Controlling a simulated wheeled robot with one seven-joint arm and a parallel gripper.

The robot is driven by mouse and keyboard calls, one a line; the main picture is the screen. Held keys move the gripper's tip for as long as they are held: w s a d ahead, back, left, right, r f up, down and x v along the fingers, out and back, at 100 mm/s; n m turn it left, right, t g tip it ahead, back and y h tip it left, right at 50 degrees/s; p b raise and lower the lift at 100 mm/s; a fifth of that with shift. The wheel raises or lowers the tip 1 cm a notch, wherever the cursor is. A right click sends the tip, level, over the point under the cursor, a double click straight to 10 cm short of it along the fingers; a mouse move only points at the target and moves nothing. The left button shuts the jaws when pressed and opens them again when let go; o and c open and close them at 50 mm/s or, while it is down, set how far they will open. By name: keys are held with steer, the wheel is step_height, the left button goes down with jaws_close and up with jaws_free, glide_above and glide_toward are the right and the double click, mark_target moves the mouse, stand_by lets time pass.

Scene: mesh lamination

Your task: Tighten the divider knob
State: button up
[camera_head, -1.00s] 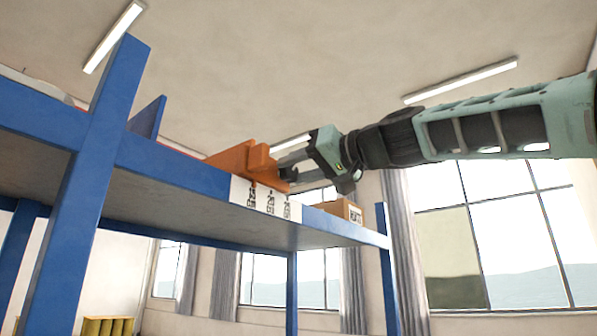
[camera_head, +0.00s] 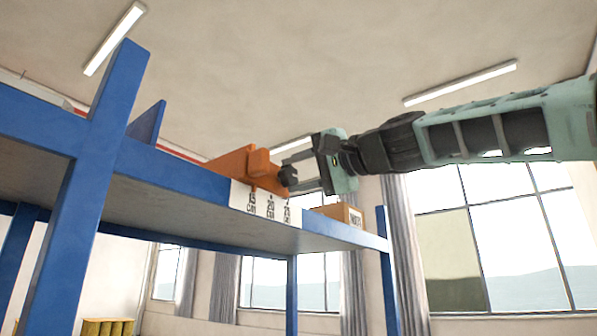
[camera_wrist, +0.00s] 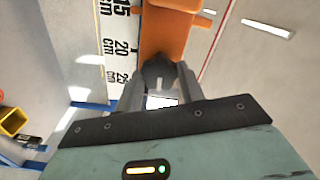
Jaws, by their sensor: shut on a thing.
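The orange divider (camera_head: 237,163) stands on the blue shelf at its front edge, above a white scale label. The dark divider knob (camera_head: 287,176) sits on the divider's near end. My gripper (camera_head: 291,172) reaches in from the right, its fingers around the knob and shut on it. In the wrist view the knob (camera_wrist: 157,72) lies between the two finger ends, with the orange divider (camera_wrist: 165,32) behind it. The far sides of the knob are hidden.
The white scale label (camera_head: 265,202) with printed numbers is on the front of the blue shelf beam (camera_head: 180,170). A cardboard box (camera_head: 343,214) sits on the shelf to the right. A blue upright (camera_head: 95,130) stands at the left.

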steer(key=shift+m, duration=0.6)
steer(key=o, duration=1)
steer(key=shift+s+d+f+b, duration=0.1)
steer(key=shift+s+d+b, duration=0.25)
steer(key=shift+d, duration=0.1)
steer(key=b+v, duration=0.6)
steer(key=v, duration=1)
steer(key=shift+d+b, duration=0.2)
steer(key=shift+b, duration=0.2)
